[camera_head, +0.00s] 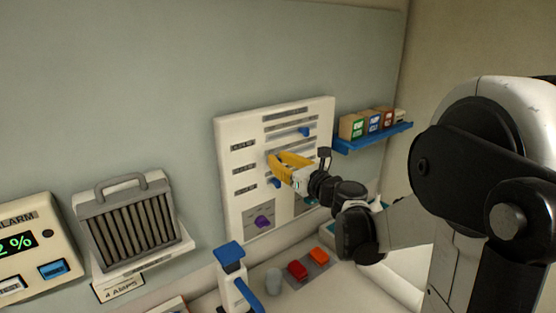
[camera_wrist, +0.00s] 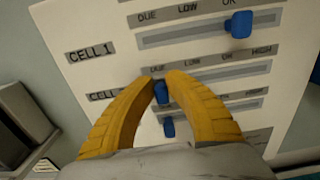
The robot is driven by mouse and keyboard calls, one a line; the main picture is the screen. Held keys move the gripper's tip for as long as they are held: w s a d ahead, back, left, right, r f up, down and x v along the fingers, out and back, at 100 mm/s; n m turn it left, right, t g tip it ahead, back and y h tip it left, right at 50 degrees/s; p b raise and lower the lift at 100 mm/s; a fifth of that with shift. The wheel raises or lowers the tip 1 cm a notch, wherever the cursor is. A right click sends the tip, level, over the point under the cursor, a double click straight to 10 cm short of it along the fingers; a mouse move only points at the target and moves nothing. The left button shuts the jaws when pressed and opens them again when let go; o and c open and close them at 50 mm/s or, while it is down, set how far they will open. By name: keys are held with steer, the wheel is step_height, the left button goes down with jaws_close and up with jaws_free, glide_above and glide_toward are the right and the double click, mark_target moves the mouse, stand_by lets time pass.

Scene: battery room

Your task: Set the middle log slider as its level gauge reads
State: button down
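The middle slider's blue knob (camera_wrist: 162,92) sits near the left end of its slot in the wrist view, around the DUE mark. LOW, OK and HIGH run to the right along its scale. My gripper (camera_wrist: 161,77) has its yellow fingers drawn close, one on each side of this knob, with hardly any gap. The CELL 1 knob (camera_wrist: 238,24) stands far right, by OK. The lowest knob (camera_wrist: 168,127) is near its slot's left end. In the head view my gripper (camera_head: 270,160) is at the white panel (camera_head: 228,150). I cannot make out a level gauge.
A blue shelf (camera_head: 372,138) with small boxes is right of the panel. A purple knob (camera_head: 263,221) is low on the panel. A ribbed grey unit (camera_head: 128,225) and an alarm box (camera_head: 35,220) are left.

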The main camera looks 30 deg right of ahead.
steer(key=d, duration=0.2)
steer(key=w+d, duration=0.1)
steer(key=d, duration=0.2)
steer(key=shift+d+b, duration=0.1)
steer(key=shift+b, duration=0.2)
steer(key=c, duration=1.4)
jaws_free()
glide_toward(287, 150)
steer(key=s, duration=0.4)
steer(key=shift+s+d+f, duration=0.1)
steer(key=shift+s+d, duration=0.2)
steer(key=shift+s, duration=0.1)
steer(key=shift+f, duration=0.1)
